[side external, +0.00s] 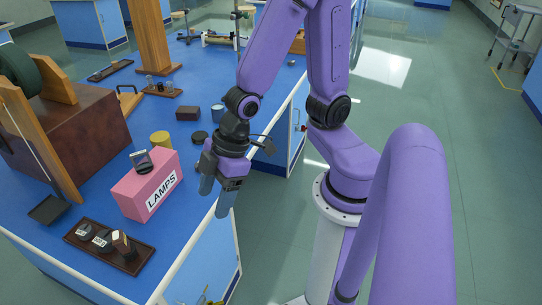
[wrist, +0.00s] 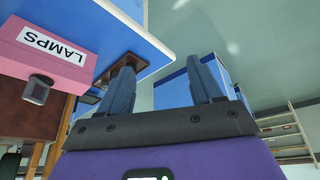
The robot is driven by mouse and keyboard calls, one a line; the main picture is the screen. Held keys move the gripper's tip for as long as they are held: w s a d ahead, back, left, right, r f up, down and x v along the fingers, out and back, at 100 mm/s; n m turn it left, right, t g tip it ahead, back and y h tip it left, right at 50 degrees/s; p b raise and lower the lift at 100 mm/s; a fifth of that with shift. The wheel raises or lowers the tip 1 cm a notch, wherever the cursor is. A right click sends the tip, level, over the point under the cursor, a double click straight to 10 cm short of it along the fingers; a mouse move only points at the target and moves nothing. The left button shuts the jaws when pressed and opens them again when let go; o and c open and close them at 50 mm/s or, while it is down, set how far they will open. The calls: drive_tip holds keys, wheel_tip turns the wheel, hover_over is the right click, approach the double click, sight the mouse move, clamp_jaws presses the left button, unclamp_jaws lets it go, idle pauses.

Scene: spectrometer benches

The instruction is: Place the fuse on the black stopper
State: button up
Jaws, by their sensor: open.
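My gripper (side external: 214,202) is open and empty, pointing down beside the table's right edge, to the right of the pink LAMPS box. In the wrist view its two fingers (wrist: 160,64) stand apart with nothing between them. A low black round piece (side external: 200,137), which may be the black stopper, lies on the blue table behind the pink box. I cannot tell for sure which thing is the fuse. Small dark pieces with pale faces (side external: 101,239) stand on a brown tray (side external: 141,263) at the front.
The pink LAMPS box (side external: 146,190) stands near the table's right edge, and also shows in the wrist view (wrist: 75,71). A yellow cylinder (side external: 160,139), a brown block (side external: 187,113) and a blue-grey cup (side external: 218,113) are behind it. A large brown wooden apparatus (side external: 85,130) fills the left.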

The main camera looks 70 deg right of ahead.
drive_tip(key=s+d+r+n+g+h, duration=0.1)
drive_tip(key=s+d+r+g+h, duration=0.1)
drive_tip(key=s+d+r, duration=0.4)
drive_tip(key=s+d+h, duration=0.1)
drive_tip(key=s+d, duration=0.1)
drive_tip(key=s, duration=0.1)
drive_tip(key=shift+g, duration=0.3)
idle(0.8)
